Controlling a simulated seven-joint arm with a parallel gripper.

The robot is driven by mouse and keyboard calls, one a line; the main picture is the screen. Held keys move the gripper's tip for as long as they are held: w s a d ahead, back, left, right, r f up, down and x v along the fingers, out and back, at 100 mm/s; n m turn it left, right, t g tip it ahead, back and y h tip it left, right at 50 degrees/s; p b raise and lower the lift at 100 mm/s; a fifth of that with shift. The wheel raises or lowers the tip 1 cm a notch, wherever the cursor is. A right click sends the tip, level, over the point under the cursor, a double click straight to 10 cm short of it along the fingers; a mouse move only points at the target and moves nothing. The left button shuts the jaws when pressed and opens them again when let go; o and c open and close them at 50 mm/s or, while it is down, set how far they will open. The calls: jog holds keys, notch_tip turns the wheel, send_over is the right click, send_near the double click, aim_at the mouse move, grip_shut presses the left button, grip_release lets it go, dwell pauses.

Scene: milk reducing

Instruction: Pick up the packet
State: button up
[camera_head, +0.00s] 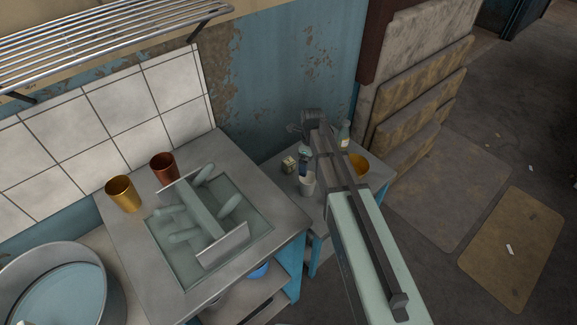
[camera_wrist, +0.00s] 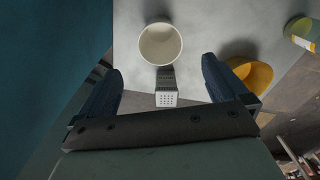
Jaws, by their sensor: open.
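A small beige and green box-like packet (camera_head: 289,164) stands on the small side table, at its left in the head view. My gripper (camera_head: 304,160) points down over this table, close to the packet's right in that picture. In the wrist view my gripper (camera_wrist: 160,75) has its two dark blue fingers wide apart, with nothing held between them. I cannot clearly make out the packet in the wrist view.
The blue wall (camera_head: 285,80) is close behind.

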jog(key=c, duration=0.4)
jog(key=n, duration=0.7)
send_over(289, 161)
jog(key=f+n, duration=0.2)
jog(key=f, duration=0.1)
jog(key=f+n, duration=0.1)
jog(key=f, duration=0.2)
jog(key=f+n, duration=0.2)
jog(key=f, duration=0.1)
jog(key=shift+w+f+n, duration=0.15)
jog(key=shift+w+n, duration=0.15)
jog(key=shift+s+f, duration=0.2)
jog(key=shift+f, duration=2.5)
